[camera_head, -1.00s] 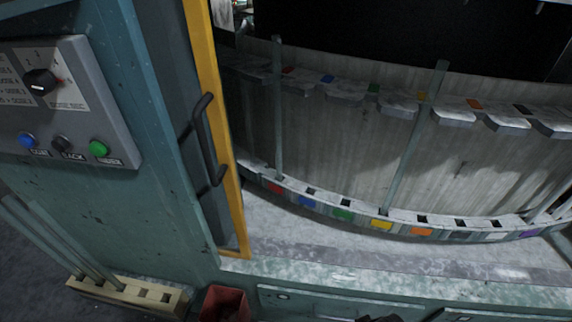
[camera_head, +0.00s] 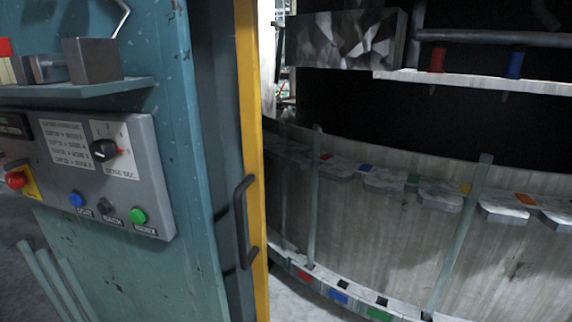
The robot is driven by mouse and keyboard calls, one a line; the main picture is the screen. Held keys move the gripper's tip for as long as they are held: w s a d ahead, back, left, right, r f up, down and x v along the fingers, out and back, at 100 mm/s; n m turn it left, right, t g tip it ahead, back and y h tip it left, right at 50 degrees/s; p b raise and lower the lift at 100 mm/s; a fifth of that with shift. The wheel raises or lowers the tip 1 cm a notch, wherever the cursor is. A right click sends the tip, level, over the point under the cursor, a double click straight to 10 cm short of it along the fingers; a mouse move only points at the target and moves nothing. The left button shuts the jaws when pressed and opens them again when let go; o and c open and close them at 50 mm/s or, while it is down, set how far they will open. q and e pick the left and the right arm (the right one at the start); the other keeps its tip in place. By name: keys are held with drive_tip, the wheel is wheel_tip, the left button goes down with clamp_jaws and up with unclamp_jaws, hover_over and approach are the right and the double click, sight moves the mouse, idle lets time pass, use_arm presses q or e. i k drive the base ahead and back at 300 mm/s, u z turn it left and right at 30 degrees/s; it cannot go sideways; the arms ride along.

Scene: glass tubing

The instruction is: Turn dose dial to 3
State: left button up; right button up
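The dose dial (camera_head: 104,150) is a black round knob on a white label plate, on the grey control panel (camera_head: 160,190) at the left. A white mark shows on the knob, and a red mark lies just right of it. The small numbers around it are too blurred to read surely. Below the dial are a blue button (camera_head: 76,199), a black knob (camera_head: 110,214) and a green button (camera_head: 138,216). A red button (camera_head: 15,180) on a yellow plate sits at the far left. Neither of my grippers is in view.
A teal shelf (camera_head: 80,91) with grey metal pieces juts out above the panel. A yellow-edged door frame (camera_head: 252,200) with a dark handle (camera_head: 242,220) stands right of it. A curved rack with coloured marks and upright glass tubes (camera_head: 316,190) fills the right.

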sight(102, 150)
drive_tip(key=u, duration=0.65)
drive_tip(key=k, duration=0.8)
drive_tip(key=z, duration=1.05)
drive_tip(key=k, duration=0.5)
drive_tip(key=z, duration=0.25)
drive_tip(key=i, duration=0.55)
drive_tip(key=u, duration=0.55)
